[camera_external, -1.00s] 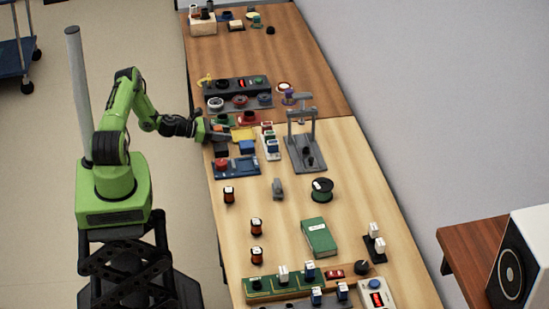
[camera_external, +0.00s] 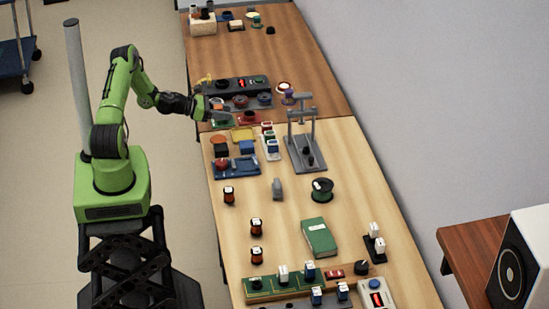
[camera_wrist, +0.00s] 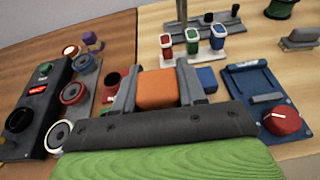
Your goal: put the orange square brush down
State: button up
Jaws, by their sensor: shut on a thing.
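My gripper (camera_external: 222,112) is raised above the far end of the light wood table. In the wrist view, my gripper (camera_wrist: 156,68) is shut on the orange square brush (camera_wrist: 157,90), with one finger at each side of its block. The brush's underside is hidden. In the outside view the held brush is small and hard to make out beside the fingers.
A grey stand (camera_external: 305,150) rises to the right. The middle of the table has free room.

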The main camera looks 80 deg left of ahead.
jog(key=s+d+r+m+g+h, duration=0.1)
jog(key=d+m+g+h, duration=0.35)
jog(key=d, duration=1.05)
jog(key=s+d+r+m+g+h, duration=0.1)
jog(key=d+m+h, duration=0.55)
jog(key=d, duration=0.75)
jog(key=n+t+y+p, duration=0.6)
jog(key=n+y+p, duration=0.5)
send_over(289, 214)
jog(key=shift+g+y, duration=0.25)
jog(key=shift+y, duration=0.05)
notch_tip(289, 214, down, 11)
jog(key=shift+b, duration=1.2)
jog(key=shift+f+b, duration=0.65)
jog(key=shift+b, duration=0.05)
jog(key=o, duration=1.1)
jog(key=shift+r, duration=0.1)
jog(key=shift+c, duration=0.2)
